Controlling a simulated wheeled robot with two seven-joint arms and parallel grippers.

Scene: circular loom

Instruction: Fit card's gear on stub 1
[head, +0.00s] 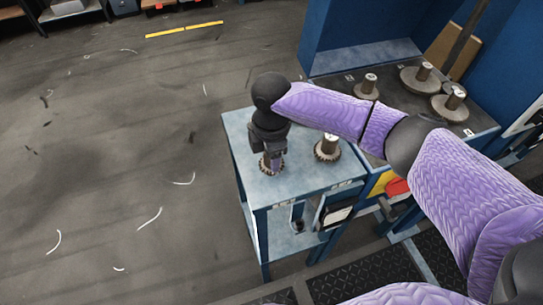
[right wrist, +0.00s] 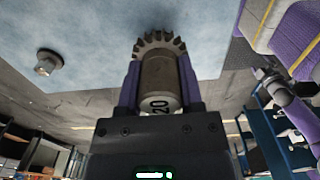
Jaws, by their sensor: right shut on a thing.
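My right gripper (head: 271,157) points down over the small blue table, shut on the hub of a toothed gear (head: 268,168). In the right wrist view the held gear (right wrist: 159,85) has its hub between the purple fingers, marked "20", with teeth beyond. The gear is at or just above the tabletop; I cannot tell whether it touches. A second gear (head: 327,149) stands on the table to the right. A white card (head: 340,214) is on the table's front side, too small to read. I cannot pick out stub 1. My left gripper is not in view.
The dark bench (head: 400,107) behind holds several gears, including a small one (head: 367,88), a large one (head: 421,78) and another (head: 450,104). Blue panels rise behind them. A small round metal piece (right wrist: 47,64) shows in the right wrist view. The floor at left is open.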

